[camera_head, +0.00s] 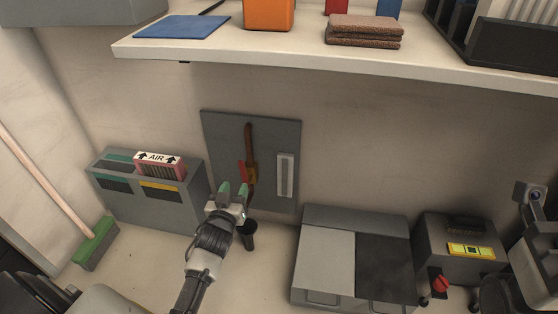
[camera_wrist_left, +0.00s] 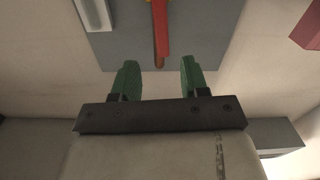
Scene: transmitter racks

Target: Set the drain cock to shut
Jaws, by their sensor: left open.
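The drain cock is on a grey wall panel (camera_head: 222,135), with a brown vertical pipe (camera_head: 249,140) and a brass body (camera_head: 252,173). Its red lever (camera_head: 242,172) lies just left of the pipe, roughly along it. In the left wrist view the red lever (camera_wrist_left: 161,28) shows beyond the fingertips, overlapping the pipe. My left gripper (camera_head: 234,190) is open and empty, its green fingertips just below the lever in the head view. In the left wrist view the gripper (camera_wrist_left: 159,80) shows a clear gap between its fingers.
A pale upright bar (camera_head: 286,175) is on the panel's right. A black cup-like vessel (camera_head: 249,236) is below the pipe. A grey holder (camera_head: 120,190) stands left, a grey case (camera_head: 325,262) right. A shelf (camera_head: 290,55) overhangs above.

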